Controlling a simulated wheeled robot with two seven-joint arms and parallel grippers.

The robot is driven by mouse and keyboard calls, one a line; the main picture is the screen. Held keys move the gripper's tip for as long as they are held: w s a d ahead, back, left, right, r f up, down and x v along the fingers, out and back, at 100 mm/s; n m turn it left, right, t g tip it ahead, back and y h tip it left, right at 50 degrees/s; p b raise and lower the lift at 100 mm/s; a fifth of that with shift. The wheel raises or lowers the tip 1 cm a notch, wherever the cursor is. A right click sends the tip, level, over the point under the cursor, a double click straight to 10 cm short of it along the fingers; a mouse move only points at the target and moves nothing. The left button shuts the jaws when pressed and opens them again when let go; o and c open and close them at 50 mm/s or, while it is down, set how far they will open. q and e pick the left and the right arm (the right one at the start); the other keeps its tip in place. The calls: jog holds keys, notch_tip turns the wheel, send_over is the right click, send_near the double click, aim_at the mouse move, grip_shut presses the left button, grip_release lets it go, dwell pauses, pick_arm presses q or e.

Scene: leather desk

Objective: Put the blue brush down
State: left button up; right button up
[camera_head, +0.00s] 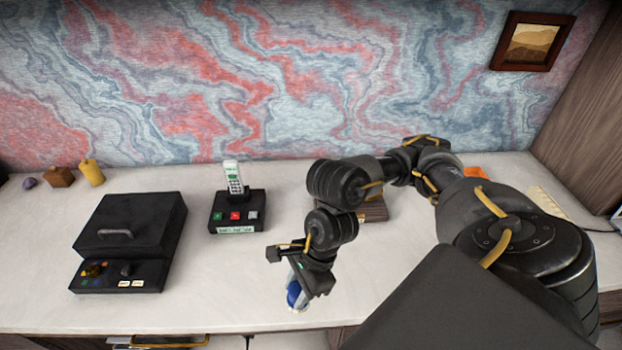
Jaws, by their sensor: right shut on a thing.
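The blue brush (294,294) is in my right gripper (298,284), near the front edge of the white desk top (220,290). The gripper is shut on it and points downward. Part of the brush is hidden behind the gripper. I cannot tell whether the brush touches the desk top. My left gripper is not in view.
A black box with a handle (130,235) stands at the left. The desk left of my gripper is clear.

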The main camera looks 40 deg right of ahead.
jog(key=w+d+f+p, duration=0.1)
jog(key=w+d+f, duration=0.1)
jog(key=d+f, duration=0.1)
jog(key=w+d+f, duration=0.2)
jog(key=d+f, duration=0.1)
jog(key=w+d+f+p, duration=0.1)
jog(key=w+d+f, duration=0.1)
jog(key=d+f, duration=0.1)
jog(key=shift+w+d+f+p, duration=0.2)
jog(key=shift+d+f+p, duration=0.05)
jog(key=shift+d+p, duration=0.1)
notch_tip(320, 180, down, 2)
jog(key=shift+w+f+p, duration=0.1)
jog(key=shift+p, duration=0.4)
jog(key=shift+f, duration=0.15)
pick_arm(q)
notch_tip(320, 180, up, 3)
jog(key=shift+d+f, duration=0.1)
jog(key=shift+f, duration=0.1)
pick_arm(e)
jog(key=shift+f, duration=0.1)
